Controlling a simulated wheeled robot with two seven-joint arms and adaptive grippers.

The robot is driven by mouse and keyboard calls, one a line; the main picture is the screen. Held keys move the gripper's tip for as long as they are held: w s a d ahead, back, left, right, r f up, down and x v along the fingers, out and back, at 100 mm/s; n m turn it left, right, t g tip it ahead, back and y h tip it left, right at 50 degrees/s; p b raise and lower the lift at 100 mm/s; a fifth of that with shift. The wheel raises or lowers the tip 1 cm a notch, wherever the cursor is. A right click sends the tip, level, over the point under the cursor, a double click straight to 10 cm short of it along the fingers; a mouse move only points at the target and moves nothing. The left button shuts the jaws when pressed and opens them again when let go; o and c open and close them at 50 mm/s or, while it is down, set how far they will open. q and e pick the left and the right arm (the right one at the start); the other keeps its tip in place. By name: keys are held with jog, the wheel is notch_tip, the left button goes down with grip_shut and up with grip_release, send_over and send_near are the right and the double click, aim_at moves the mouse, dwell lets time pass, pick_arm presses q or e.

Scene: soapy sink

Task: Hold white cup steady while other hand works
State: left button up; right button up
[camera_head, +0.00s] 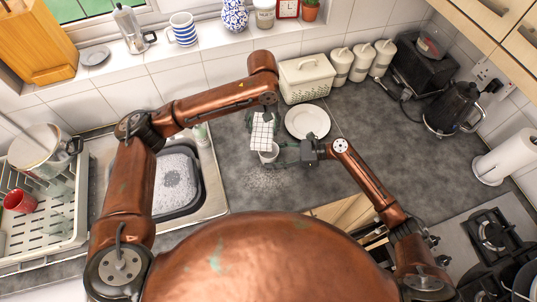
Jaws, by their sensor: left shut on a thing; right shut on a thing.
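The white cup (268,153) is over the grey worktop, right of the sink. My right gripper (283,160) reaches in from the right and is shut on it. My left gripper (264,116) is above the cup, shut on a white checked cloth (261,134). The cloth hangs down to the cup's top and hides part of it. I cannot tell whether cloth and cup touch, or whether the cup rests on the worktop.
A white plate (307,122) lies just right of the cloth. The soapy sink (176,184) is at left, beside a dish rack (40,225) with a red mug (19,200). A cream bread bin (306,79) stands behind. Worktop (375,135) at right is clear.

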dwell(0.4)
jog(key=o, duration=1)
jog(key=v, duration=1.2)
